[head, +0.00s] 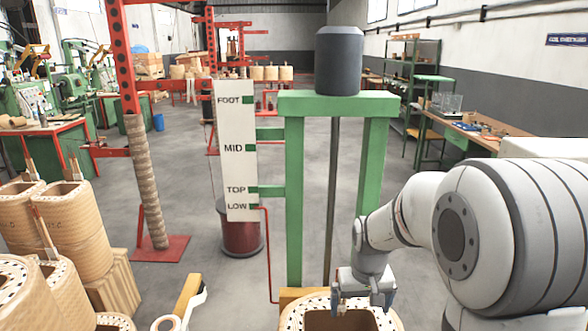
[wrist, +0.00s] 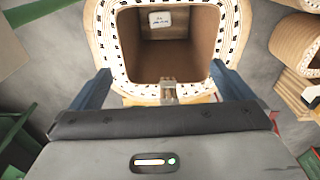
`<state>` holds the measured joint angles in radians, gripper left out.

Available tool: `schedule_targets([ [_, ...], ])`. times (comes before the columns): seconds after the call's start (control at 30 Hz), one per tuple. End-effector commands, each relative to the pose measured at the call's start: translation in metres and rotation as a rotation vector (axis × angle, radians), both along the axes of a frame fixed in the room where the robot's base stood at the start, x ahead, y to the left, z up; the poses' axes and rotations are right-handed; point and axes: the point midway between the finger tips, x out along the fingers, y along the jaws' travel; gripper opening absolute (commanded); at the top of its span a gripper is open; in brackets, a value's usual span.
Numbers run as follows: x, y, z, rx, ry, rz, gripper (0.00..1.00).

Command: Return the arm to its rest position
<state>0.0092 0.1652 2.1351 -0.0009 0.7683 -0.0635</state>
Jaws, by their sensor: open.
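My arm reaches in from the right in the head view and bends down. My gripper (head: 363,304) hangs over a wooden-coloured coil (head: 300,318) at the bottom of that view. In the wrist view my gripper (wrist: 162,78) is open, its two blue-grey fingers apart on either side of the near part of the coil (wrist: 103,40). The coil has a square opening and a pale rim with dark marks. A small tan and metal piece (wrist: 168,92) shows at the near rim between the fingers. I cannot tell whether the fingers touch the coil.
A green frame (head: 292,190) with a dark cylinder (head: 339,60) stands behind my gripper. A white level board (head: 237,150) is left of it. Several coils (head: 70,225) stand at the left. A white tape roll (head: 166,323) lies low. Grey floor is open around the frame.

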Motion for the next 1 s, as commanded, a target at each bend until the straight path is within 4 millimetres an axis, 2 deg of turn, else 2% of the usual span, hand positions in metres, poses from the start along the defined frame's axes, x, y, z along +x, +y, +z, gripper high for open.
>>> schedule_targets([
  [0.03,-0.016,0.000,0.016,0.000,-0.021,-0.004,1.00],
  [0.2,-0.068,0.001,0.052,0.001,-0.068,-0.020,1.00],
  [0.3,-0.100,0.002,0.066,0.002,-0.095,-0.030,1.00],
  [0.5,-0.152,0.003,0.079,0.005,-0.138,-0.044,1.00],
  [0.7,-0.175,0.003,0.081,0.006,-0.156,-0.050,1.00],
  [1.0,-0.177,0.003,0.081,0.006,-0.157,-0.051,1.00],
])
